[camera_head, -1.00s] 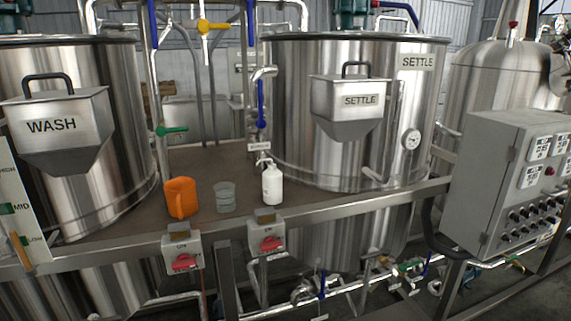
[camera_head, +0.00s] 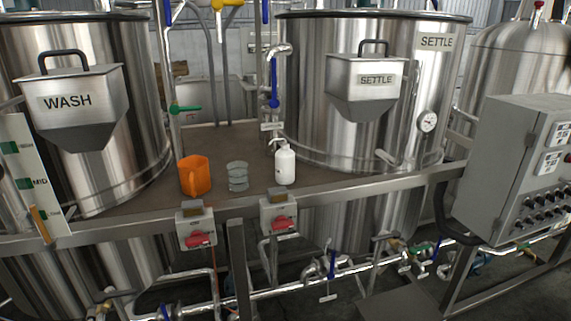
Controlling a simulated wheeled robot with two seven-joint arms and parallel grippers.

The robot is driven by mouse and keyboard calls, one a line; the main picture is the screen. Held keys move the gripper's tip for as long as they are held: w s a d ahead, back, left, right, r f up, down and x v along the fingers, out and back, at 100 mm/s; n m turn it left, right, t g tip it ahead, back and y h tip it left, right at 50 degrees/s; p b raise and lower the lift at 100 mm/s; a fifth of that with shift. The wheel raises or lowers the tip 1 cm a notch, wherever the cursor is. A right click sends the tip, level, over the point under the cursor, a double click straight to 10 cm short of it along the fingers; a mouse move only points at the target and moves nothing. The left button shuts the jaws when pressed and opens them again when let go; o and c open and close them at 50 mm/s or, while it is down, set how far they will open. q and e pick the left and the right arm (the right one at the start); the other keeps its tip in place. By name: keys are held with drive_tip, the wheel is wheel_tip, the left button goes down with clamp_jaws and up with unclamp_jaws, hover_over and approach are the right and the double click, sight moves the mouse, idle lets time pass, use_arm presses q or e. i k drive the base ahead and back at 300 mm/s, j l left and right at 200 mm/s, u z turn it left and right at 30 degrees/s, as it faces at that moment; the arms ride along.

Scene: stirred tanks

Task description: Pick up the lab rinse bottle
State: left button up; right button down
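The lab rinse bottle (camera_head: 285,167) is white with a thin bent spout at its top. It stands upright on the brown platform (camera_head: 130,204) between the two large steel tanks, near the platform's front edge. A grey translucent cup (camera_head: 238,176) stands to its left, apart from it. Neither of my grippers shows in the head view.
An orange mug (camera_head: 195,176) stands left of the cup. The WASH tank (camera_head: 140,110) is at left, the SETTLE tank (camera_head: 310,100) behind right. A control cabinet (camera_head: 500,160) stands at right.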

sight(284, 158)
drive_tip(key=l+z, duration=0.1)
drive_tip(key=l, duration=0.3)
drive_tip(key=i+l+z, duration=0.15)
drive_tip(key=l, duration=0.25)
drive_tip(key=i+l+z, duration=0.1)
drive_tip(key=l, duration=0.3)
